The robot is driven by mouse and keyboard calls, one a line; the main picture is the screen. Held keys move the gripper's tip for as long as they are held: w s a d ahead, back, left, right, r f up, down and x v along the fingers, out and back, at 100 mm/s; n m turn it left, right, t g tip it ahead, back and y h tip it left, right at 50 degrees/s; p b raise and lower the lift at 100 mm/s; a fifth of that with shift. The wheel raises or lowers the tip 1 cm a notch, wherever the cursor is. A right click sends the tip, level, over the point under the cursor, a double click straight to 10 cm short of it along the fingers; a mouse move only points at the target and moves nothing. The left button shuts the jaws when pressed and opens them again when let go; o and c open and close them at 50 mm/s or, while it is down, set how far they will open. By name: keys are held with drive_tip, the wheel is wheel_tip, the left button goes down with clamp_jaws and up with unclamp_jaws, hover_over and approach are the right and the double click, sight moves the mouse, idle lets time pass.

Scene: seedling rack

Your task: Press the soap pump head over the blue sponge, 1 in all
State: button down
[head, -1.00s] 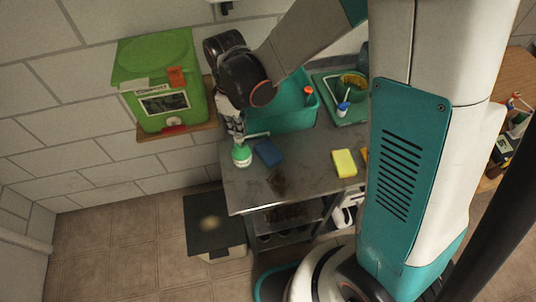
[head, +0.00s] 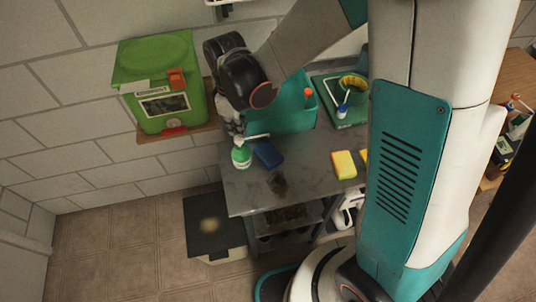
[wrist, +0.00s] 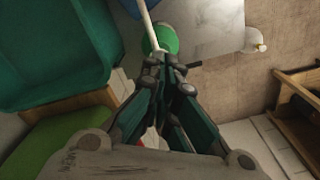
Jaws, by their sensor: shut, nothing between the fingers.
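The soap bottle (head: 241,158) is green with a white label and stands upright on the metal table, left of the blue sponge (head: 267,154). Its white pump spout (head: 257,136) points right, over the sponge. My gripper (head: 237,138) is shut and empty, pointing down at the pump head, which its fingers mostly hide. In the wrist view my fingertips (wrist: 166,68) are at the pump, with the white spout (wrist: 148,22) running out past them above the green bottle (wrist: 163,38). I cannot tell how far the head is pressed down.
A teal bin (head: 290,108) stands close behind the sponge. A yellow sponge (head: 344,164) lies to the right on the table (head: 300,175). A green tray (head: 345,115) with a brush is at the back right. A green compost box (head: 160,85) sits on a wall shelf at left.

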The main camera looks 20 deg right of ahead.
drive_tip(key=shift+f, duration=0.15)
drive_tip(key=shift+f+b, duration=1.5)
drive_tip(key=shift+r, duration=0.2)
drive_tip(key=shift+r+p, duration=1.05)
drive_tip(key=shift+r, duration=0.4)
drive_tip(key=shift+r, duration=0.1)
wheel_tip(320, 180, up, 6)
drive_tip(key=p, duration=0.4)
